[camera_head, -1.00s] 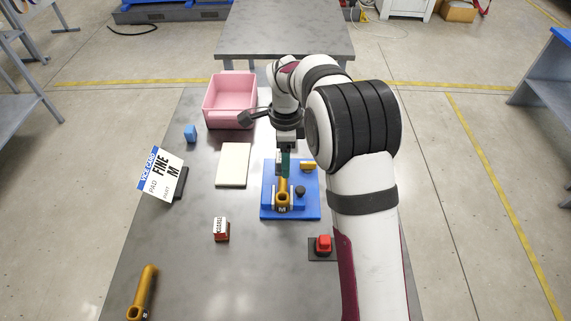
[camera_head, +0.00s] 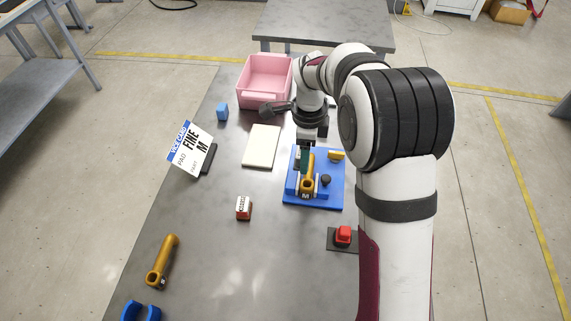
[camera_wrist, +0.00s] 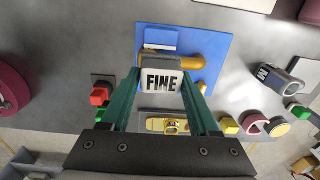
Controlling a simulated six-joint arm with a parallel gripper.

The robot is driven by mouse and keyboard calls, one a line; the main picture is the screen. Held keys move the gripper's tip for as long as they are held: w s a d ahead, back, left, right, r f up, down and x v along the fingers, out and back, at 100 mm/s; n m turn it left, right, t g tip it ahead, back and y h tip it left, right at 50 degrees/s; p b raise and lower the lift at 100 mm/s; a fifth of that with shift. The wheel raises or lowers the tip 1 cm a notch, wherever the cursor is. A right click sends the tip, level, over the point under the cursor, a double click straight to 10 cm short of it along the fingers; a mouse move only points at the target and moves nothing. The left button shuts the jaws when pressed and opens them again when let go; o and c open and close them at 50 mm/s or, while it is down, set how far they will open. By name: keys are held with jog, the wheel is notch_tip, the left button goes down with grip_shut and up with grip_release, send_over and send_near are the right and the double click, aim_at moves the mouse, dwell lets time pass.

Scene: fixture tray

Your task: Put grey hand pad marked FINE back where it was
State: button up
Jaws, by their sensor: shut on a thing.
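My gripper (camera_head: 304,160) hangs over the blue fixture (camera_head: 330,202) at the centre right of the table. In the wrist view my gripper (camera_wrist: 162,84) has its green fingers shut on the grey hand pad marked FINE (camera_wrist: 161,68). The pad's lettering faces the wrist camera. The pad is close to the orange part (camera_head: 308,185) marked M in the fixture, which also shows behind it in the wrist view (camera_wrist: 192,64). I cannot tell whether they touch. In the head view the fingers largely hide the pad.
A white card (camera_head: 187,150) reads PAD FINE, PART M. A second block (camera_head: 243,207) with a red-brown base stands mid-table. A cream board (camera_head: 262,146), a pink bin (camera_head: 265,78), a red button (camera_head: 344,234) and another orange part (camera_head: 163,260) surround bare grey tabletop.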

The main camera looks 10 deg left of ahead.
send_over(258, 186)
notch_tip(258, 186, down, 8)
jog(key=shift+s+f, duration=0.1)
jog(key=shift+f, duration=1.8)
jog(key=shift+f, duration=0.1)
jog(key=o, duration=1.3)
